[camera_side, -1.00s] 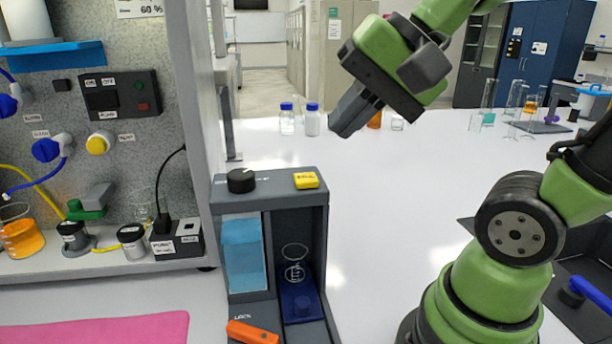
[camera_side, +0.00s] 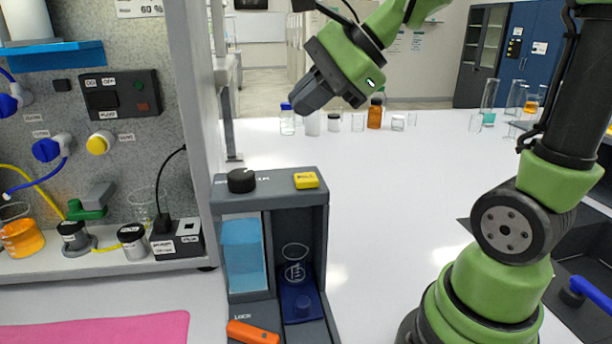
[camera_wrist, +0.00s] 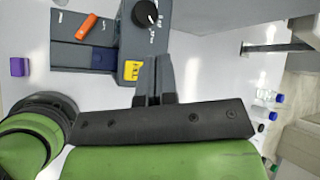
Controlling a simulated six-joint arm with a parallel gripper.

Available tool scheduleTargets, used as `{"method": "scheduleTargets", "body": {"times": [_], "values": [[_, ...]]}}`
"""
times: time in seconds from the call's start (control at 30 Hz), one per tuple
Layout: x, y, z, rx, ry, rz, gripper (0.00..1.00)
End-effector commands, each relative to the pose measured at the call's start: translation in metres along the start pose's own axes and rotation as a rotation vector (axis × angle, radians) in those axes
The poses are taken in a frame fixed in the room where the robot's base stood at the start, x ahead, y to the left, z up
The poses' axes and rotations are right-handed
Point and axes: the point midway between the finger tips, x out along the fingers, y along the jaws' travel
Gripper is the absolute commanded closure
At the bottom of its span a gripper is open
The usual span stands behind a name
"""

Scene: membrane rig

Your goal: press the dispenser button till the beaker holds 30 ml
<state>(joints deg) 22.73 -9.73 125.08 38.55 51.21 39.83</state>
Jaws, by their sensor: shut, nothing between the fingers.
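The dispenser (camera_side: 316,240) is a dark grey box with a black knob (camera_side: 241,180) and a yellow button (camera_side: 306,180) on top. The yellow button also shows in the wrist view (camera_wrist: 132,70), just left of my fingertips. A clear beaker (camera_side: 295,263) stands in the dispenser's bay on a blue platform (camera_side: 301,304). Its liquid level is too small to tell. A blue tank (camera_side: 243,255) fills the dispenser's left side. My gripper (camera_side: 303,106) is shut and empty, in the air above and behind the dispenser, apart from the button. It also shows in the wrist view (camera_wrist: 154,90).
An orange lock lever (camera_side: 253,332) lies at the dispenser's front. A panel rig (camera_side: 80,130) with valves and flasks stands at left. Bottles, including an amber one (camera_side: 375,113), stand at the back.

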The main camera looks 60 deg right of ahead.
Motion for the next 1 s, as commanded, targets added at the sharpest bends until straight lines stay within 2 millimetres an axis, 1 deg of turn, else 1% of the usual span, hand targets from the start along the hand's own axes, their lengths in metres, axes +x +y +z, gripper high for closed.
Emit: {"method": "scheduleTargets", "body": {"times": [0.3,0.5,0.7,1.0], "values": [[0.032,0.025,-0.024,0.006,0.004,0.007,1.0],[0.046,0.035,-0.034,0.005,0.0,0.006,1.0],[0.052,0.04,-0.039,0.002,0.004,0.002,1.0],[0.053,0.04,-0.04,0.0,0.004,0.001,1.0]]}}
